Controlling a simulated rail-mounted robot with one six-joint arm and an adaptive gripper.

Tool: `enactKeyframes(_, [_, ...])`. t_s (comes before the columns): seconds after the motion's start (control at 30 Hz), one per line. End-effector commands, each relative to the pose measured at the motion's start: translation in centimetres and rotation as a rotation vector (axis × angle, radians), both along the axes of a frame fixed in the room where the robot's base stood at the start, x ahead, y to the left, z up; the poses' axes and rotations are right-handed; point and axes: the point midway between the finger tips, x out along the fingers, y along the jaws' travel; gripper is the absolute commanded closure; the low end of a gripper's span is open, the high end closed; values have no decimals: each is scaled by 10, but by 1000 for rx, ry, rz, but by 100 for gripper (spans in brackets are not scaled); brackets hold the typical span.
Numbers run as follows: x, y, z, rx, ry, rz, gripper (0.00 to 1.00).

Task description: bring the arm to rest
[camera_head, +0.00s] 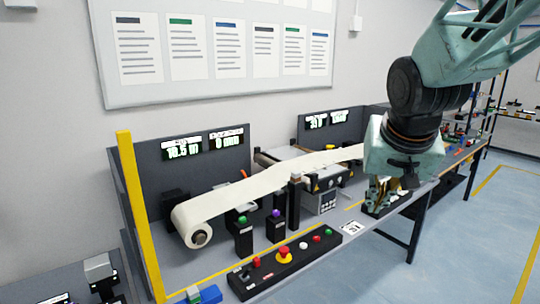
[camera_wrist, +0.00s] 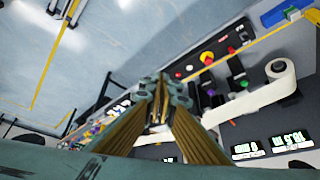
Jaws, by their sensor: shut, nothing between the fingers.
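My gripper (camera_head: 383,190) hangs at the right in the head view, below my green and black arm, above the front of the conveyor bench (camera_head: 353,231). In the wrist view my gripper (camera_wrist: 160,84) has its fingers together at the picture's middle, with nothing between them. The white conveyor belt (camera_head: 235,199) runs behind it and to its left. It also shows at the right of the wrist view (camera_wrist: 262,96). Part of the bench behind my arm is hidden.
A control box (camera_head: 265,273) with a red knob (camera_head: 284,253) lies at the bench front. Buttons on black posts (camera_head: 243,238) stand by the belt. A yellow post (camera_head: 139,215) rises at the left. A display board (camera_head: 210,95) hangs on the wall. The floor (camera_head: 455,215) at the right is clear.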

Motion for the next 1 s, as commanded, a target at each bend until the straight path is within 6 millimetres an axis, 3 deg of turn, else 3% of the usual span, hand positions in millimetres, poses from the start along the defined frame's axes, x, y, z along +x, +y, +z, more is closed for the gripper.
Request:
enactKeyframes(0.53, [-116, 11, 16, -20, 67, 73, 100])
enactKeyframes(1.0, [-216, 23, 15, -24, 127, 150, 100])
